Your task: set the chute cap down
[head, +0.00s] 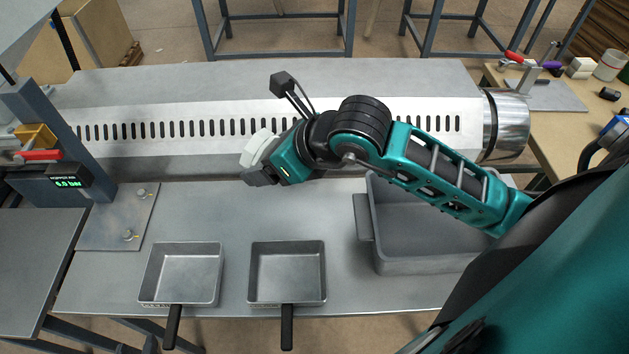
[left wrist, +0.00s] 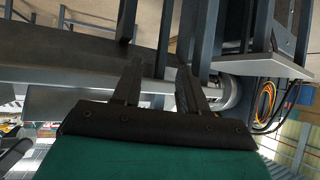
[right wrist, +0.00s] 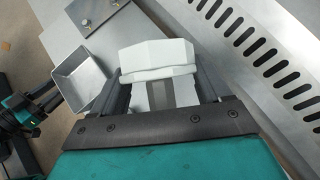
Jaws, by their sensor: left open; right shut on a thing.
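The chute cap (right wrist: 157,60) is a white, faceted block. It sits between the fingers of my right gripper (right wrist: 165,88), which is shut on it. In the head view the cap (head: 257,146) shows as a pale piece at the tip of my right gripper (head: 256,163), in front of the slotted white cover and above the grey table. No contact with the table is visible. My left gripper (left wrist: 158,82) is open in the left wrist view, with nothing between its fingers. I do not see it in the head view.
Two square metal pans (head: 181,272) (head: 288,271) with black handles lie on the table front. A grey bin (head: 425,262) stands to the right, partly under my arm. The slotted barrel cover (head: 190,128) runs behind. A grey post (head: 60,135) and a plate (head: 118,218) are at left.

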